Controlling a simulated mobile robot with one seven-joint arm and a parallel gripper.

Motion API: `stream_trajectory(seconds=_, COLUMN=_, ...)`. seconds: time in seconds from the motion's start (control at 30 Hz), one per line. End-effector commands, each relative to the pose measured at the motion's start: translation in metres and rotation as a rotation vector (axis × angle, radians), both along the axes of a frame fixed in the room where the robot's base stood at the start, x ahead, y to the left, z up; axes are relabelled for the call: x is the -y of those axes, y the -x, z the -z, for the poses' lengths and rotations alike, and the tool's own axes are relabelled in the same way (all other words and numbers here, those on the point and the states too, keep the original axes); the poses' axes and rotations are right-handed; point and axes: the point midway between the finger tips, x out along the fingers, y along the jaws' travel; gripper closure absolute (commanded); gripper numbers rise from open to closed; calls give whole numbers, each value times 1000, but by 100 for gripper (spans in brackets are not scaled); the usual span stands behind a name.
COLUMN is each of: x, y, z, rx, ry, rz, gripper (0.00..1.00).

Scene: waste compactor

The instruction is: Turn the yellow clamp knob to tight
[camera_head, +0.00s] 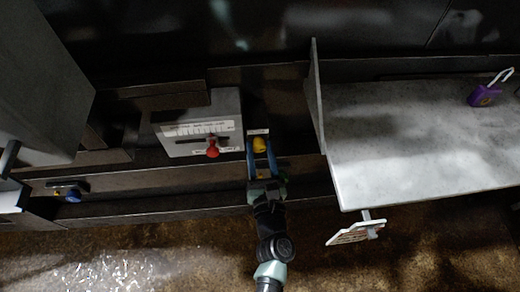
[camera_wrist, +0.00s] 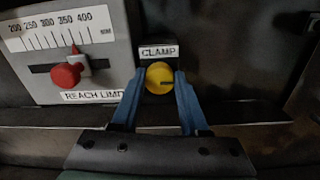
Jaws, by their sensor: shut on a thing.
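The yellow clamp knob (camera_wrist: 159,77) is round, with a dark mark on its right side, and sits just below a white "CLAMP" label (camera_wrist: 159,52) in the wrist view. It also shows in the head view (camera_head: 260,144). My gripper (camera_wrist: 160,84) has its blue fingers on either side of the knob and is shut on it. The mark on the knob points to the right in the wrist view. No markings for tight or loose are legible around the knob.
Left of the knob is a grey panel (camera_wrist: 110,22) with a millimetre scale and a red knob (camera_wrist: 67,75), labelled as a reach limit. A grey shelf (camera_head: 400,130) with an upright edge stands to the right, with a purple padlock (camera_head: 484,95) on it. A blue knob (camera_head: 73,195) is at far left.

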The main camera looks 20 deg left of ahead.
Motion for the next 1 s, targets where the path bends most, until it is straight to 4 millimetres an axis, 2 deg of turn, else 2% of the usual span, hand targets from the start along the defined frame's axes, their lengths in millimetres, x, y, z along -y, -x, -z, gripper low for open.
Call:
stream_trajectory(seconds=0.47, x=0, y=0, z=1, rx=29, ry=68, rz=0, gripper=100)
stream_trajectory(seconds=1.0, x=-1, y=1, z=3, rx=205, ry=488, rz=0, gripper=100)
